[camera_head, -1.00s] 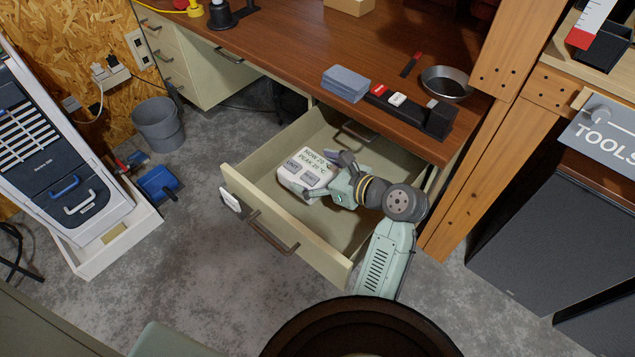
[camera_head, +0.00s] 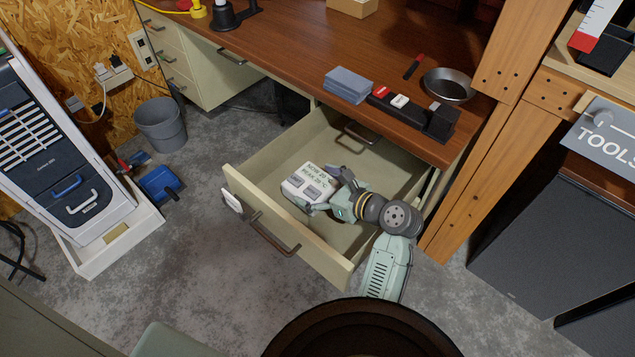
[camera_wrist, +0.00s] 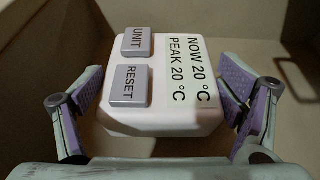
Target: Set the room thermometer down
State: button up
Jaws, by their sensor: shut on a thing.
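The room thermometer (camera_head: 301,188) is a small white box with a pale display and two grey buttons. In the wrist view the thermometer (camera_wrist: 160,117) shows "NOW 20 °C", "PEAK 20 °C", "UNIT" and "RESET", face toward the camera. My gripper (camera_head: 333,194) is shut on it, with purple-padded fingers at its two sides in the wrist view (camera_wrist: 165,95). Both are inside the open drawer (camera_head: 290,238). I cannot tell whether the thermometer's underside touches the drawer floor.
The drawer's front panel and handle (camera_head: 272,236) stand close to the thermometer. The drawer looks otherwise empty. The wooden bench top (camera_head: 300,50) is above, with grey cards (camera_head: 348,85), a black holder (camera_head: 438,120) and a metal bowl (camera_head: 447,86) near its edge.

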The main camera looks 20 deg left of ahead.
jog(key=o, duration=1.1)
jog(key=shift+r, duration=0.15)
jog(key=shift+r+b, duration=0.35)
jog(key=v, duration=1.2)
